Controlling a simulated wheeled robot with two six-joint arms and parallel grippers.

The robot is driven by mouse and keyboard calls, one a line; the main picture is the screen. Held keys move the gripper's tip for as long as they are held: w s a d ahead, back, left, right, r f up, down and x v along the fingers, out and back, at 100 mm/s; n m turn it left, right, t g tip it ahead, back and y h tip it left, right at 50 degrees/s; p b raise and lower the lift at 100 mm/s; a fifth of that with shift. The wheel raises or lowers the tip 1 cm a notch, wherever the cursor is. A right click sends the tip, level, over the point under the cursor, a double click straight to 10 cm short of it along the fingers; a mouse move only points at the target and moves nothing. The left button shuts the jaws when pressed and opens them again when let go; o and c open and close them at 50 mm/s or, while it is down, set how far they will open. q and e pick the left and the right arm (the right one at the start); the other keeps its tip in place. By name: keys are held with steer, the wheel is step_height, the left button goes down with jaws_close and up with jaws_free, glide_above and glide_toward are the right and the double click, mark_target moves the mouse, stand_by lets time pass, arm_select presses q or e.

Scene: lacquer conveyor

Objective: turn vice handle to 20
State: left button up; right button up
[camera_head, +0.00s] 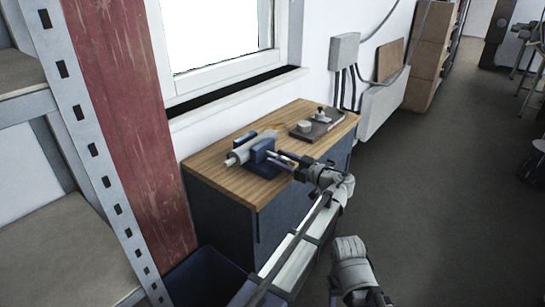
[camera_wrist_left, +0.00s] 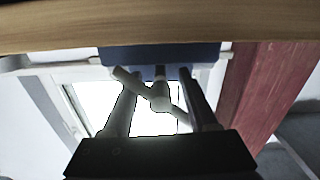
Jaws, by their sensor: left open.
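The blue vice (camera_head: 262,149) stands on the wooden top of a dark cabinet and also shows at the top of the left wrist view (camera_wrist_left: 160,54). Its handle (camera_wrist_left: 159,97), a pale slanted bar with a round hub, runs from upper left to lower right in the wrist view. My left gripper (camera_head: 276,157) reaches the vice's near right side. Its fingers (camera_wrist_left: 160,78) are open, one on each side of the hub; I cannot tell whether they touch the bar. The handle is too small to make out in the head view.
A grey cylinder (camera_head: 239,148) lies at the vice. A dark blue bin (camera_head: 200,272) stands in front of the cabinet.

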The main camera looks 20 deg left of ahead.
arm_select(q)
steer(key=shift+d, duration=0.15)
jaws_close()
stand_by(0.4)
